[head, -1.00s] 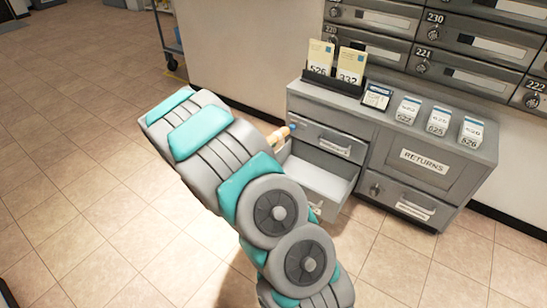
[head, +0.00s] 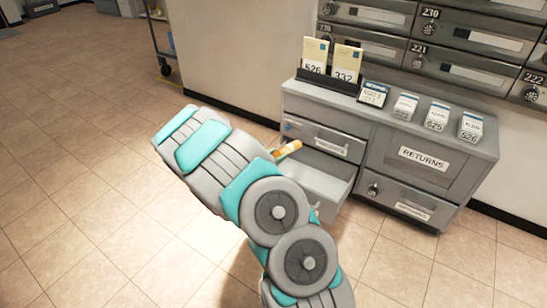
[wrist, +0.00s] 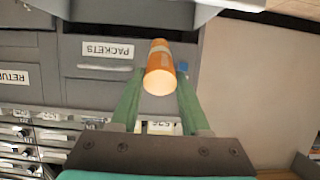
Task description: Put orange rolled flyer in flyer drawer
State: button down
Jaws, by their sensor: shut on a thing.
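The orange rolled flyer (head: 287,150) shows just past the end of my arm, by the left rear part of the open drawer (head: 325,183). In the wrist view the flyer (wrist: 160,72) points its open end at the camera, between the two green fingers of my gripper (wrist: 160,84), which is shut on it. The open drawer is the lower left one of the grey cabinet and looks empty where visible. Part of it is hidden behind my arm. Its grey edge (wrist: 110,12) shows at the top of the upside-down wrist view.
Above the open drawer is a closed one labelled PACKETS (wrist: 105,60). A RETURNS panel (head: 424,158) is to its right. The cabinet top holds a card rack (head: 330,82), a small sign (head: 373,94) and white cards (head: 437,116). Mailboxes line the wall above. Floor at left is clear.

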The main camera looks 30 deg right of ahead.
jog(key=shift+w+d+f+b, duration=0.2)
jog(key=shift+d+f, duration=0.1)
jog(key=shift+f, duration=0.15)
jog(key=shift+w+d+f+b, duration=0.15)
jog(key=shift+d+f, duration=0.1)
jog(key=shift+f, duration=0.15)
jog(key=shift+w+d+f+b, duration=0.1)
jog(key=shift+d+f+b, duration=0.15)
jog(key=shift+f, duration=0.45)
jog(key=shift+w+d+f+b, duration=0.1)
jog(key=shift+d+f, duration=0.2)
jog(key=shift+f, duration=0.4)
jog(key=shift+w+d+f+b, duration=0.1)
jog(key=shift+d+f+b, duration=0.15)
jog(key=shift+f, duration=0.45)
jog(key=shift+c, duration=1.5)
grip_release()
jog(key=p+v, duration=0.1)
jog(key=v, duration=0.7)
